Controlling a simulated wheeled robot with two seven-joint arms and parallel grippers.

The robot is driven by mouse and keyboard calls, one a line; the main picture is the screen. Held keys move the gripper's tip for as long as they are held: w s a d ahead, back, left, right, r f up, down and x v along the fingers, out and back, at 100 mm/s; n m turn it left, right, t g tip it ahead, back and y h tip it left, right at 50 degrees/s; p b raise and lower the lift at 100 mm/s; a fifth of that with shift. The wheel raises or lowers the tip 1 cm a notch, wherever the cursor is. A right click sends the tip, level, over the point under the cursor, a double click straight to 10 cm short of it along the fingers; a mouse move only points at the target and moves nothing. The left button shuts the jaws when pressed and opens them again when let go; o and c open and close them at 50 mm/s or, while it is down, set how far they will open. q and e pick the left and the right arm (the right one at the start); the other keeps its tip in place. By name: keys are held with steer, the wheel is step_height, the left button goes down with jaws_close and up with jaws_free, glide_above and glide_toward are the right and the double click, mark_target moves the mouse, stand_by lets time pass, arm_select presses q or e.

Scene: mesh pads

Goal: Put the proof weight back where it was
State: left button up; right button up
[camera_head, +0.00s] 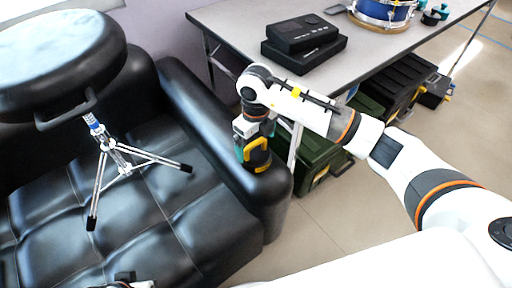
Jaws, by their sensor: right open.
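My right gripper (256,143) points down over the front end of the black sofa's armrest (215,122). It is open. A dark, yellow and teal block-like item (258,157) shows right at its fingers, against the armrest. I cannot tell whether this is the proof weight or whether it touches the fingers. No other thing is clearly the proof weight. A small piece of what looks like my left gripper (127,281) shows at the bottom edge, mostly cut off.
A black stool or drum seat (60,60) on a chrome tripod (112,150) stands on the sofa. A grey table (235,22) holds black boxes (303,45), a blue drum (385,12) and small teal items (432,16). Green and black cases (320,160) sit under it.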

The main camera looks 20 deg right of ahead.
arm_select(q)
steer(key=p+x, duration=0.1)
steer(key=x, duration=0.3)
steer(key=shift+s+f, duration=0.15)
steer(key=shift+f, duration=0.15)
arm_select(e)
step_height(320, 180, up, 7)
steer(key=shift+r, duration=0.1)
arm_select(q)
steer(key=shift+s, duration=0.1)
arm_select(e)
steer(key=shift+s, duration=0.1)
